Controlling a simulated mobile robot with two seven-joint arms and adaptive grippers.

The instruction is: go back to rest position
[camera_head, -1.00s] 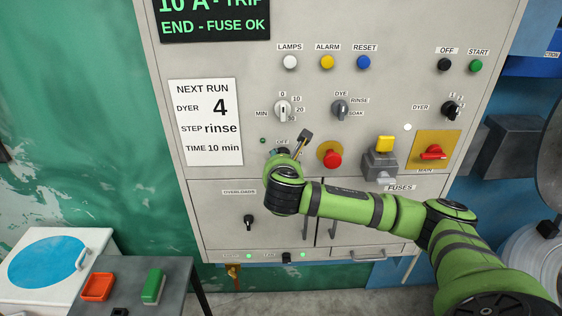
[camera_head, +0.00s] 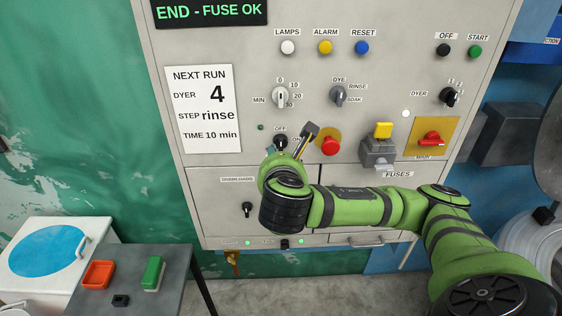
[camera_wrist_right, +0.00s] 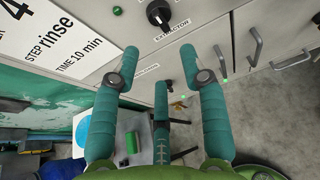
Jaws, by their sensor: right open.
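My right arm reaches in from the right of the head view. My right gripper (camera_head: 303,140) is partly hidden behind its own wrist, just in front of the panel beside a black knob (camera_head: 280,142) under an OFF label. In the right wrist view my right gripper (camera_wrist_right: 168,64) has its teal fingers spread with nothing between them. The black knob, labelled EXTRACTOR, also shows there (camera_wrist_right: 158,14), beyond the fingertips and apart from them. My left gripper is in neither view.
The grey control panel (camera_head: 215,168) carries several knobs, a red button (camera_head: 331,146), a yellow-and-grey fuse switch (camera_head: 381,147) and a red main switch (camera_head: 430,139). A dark table (camera_head: 180,270) with orange and green items (camera_head: 153,273) stands at lower left.

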